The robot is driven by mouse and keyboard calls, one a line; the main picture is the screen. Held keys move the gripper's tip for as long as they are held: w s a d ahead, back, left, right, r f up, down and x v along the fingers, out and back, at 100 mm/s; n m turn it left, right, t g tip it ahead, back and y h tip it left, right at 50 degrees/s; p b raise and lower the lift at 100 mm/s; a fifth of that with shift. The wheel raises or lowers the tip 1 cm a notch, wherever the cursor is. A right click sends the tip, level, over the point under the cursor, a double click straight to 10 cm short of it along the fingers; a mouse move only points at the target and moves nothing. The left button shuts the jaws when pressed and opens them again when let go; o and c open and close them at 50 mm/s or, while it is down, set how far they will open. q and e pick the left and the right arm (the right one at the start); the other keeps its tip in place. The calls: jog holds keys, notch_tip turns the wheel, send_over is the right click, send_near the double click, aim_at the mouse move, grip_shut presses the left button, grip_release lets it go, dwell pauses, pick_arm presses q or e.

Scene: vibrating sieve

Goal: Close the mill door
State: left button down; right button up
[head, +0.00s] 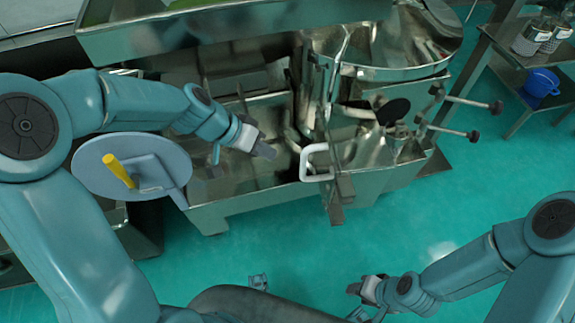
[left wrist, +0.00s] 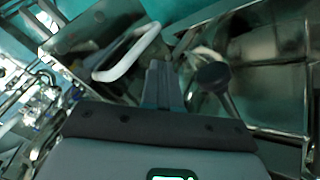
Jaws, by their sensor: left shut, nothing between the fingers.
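The mill is a shiny metal machine with a round drum (head: 410,45). A metal panel with a white handle, which looks like the mill door (head: 338,190), stands out from its front, seen nearly edge-on and apparently open. The white handle (head: 316,162) faces left; it also shows in the left wrist view (left wrist: 127,55), left of the fingers. My left gripper (head: 265,150) is shut and empty, a little left of the handle, with no contact visible. Its fingers show in the left wrist view (left wrist: 161,80). My right gripper (head: 353,289) is low at the right, away from the mill; its fingers are too small to judge.
A black knob (head: 393,111) and clamp rods with dark knobs (head: 473,135) stick out at the mill's right. A round grey disc (head: 90,180) with a yellow handle (head: 118,170) is near my left arm. A shelf at right holds a blue mug (head: 541,82). Green floor (head: 470,190) is clear.

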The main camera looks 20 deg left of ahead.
pick_arm(q)
jog(key=b+x, duration=0.2)
jog(key=x, duration=0.7)
jog(key=shift+d+f, duration=0.25)
jog(key=shift+w, duration=0.1)
